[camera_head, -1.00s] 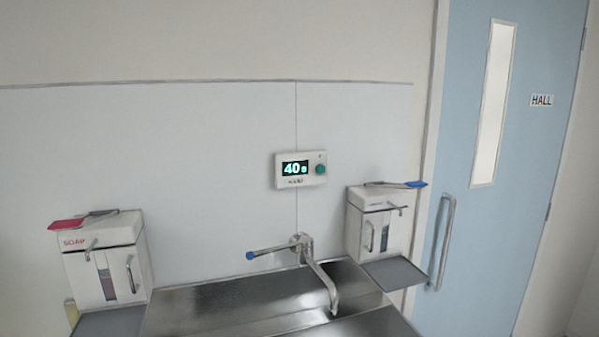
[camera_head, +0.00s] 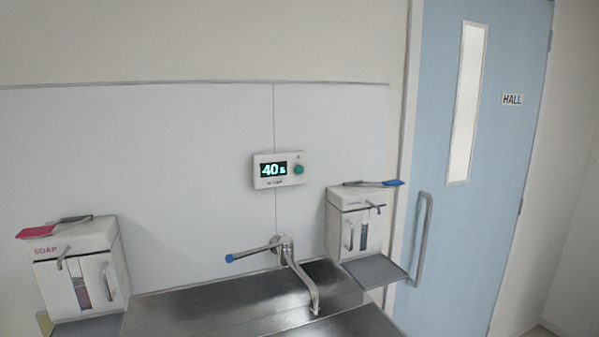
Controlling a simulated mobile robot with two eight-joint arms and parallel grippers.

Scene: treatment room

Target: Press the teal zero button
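The teal button (camera_head: 299,169) is a small round knob on the right side of a white timer box (camera_head: 279,183). The box is fixed to the wall above the sink, and its dark display (camera_head: 272,170) reads 40 with a small unit mark. Nothing touches or covers the button. Neither of my grippers shows in the head view.
A steel sink (camera_head: 240,313) with a blue-tipped lever tap (camera_head: 287,250) stands below the timer. A soap dispenser (camera_head: 95,245) with a red lever is at left, another dispenser (camera_head: 345,215) with a blue lever at right. A blue door (camera_head: 490,210) marked HALL stands farther right.

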